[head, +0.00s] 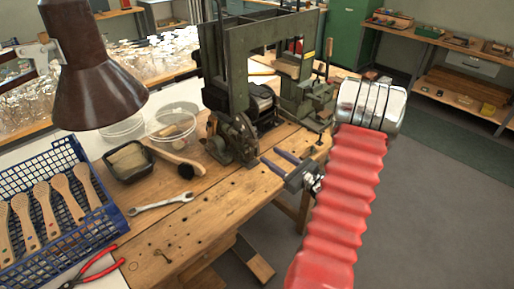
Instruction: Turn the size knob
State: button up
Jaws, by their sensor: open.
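The green tufting machine (224,75) stands on the wooden workbench. A round dark metal wheel (240,135) sits low on its near side. No label shows, so I cannot tell whether this is the size knob. My gripper (270,156) is open and empty, its two dark fingers pointing left towards the machine's lower part. It appears to the right of the wheel and apart from it. My red ribbed arm hides part of the gripper's mount and the bench's right edge.
A wrench (160,204), a brush (185,169), a black tray (128,163) and clear bowls lie left of the machine. A blue crate (97,222) holds wooden brush bodies. A brown lamp (97,85) hangs over the left side. Floor is open at right.

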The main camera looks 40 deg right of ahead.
aim_at(255, 146)
jog(key=w, duration=0.8)
jog(key=shift+w+a, duration=0.1)
jog(key=shift+w, duration=0.15)
jog(key=shift+c, duration=0.5)
jog(key=c, duration=0.9)
jog(key=shift+a, duration=0.2)
jog(key=shift+c, duration=0.3)
jog(key=shift+d, duration=0.1)
grip_shut()
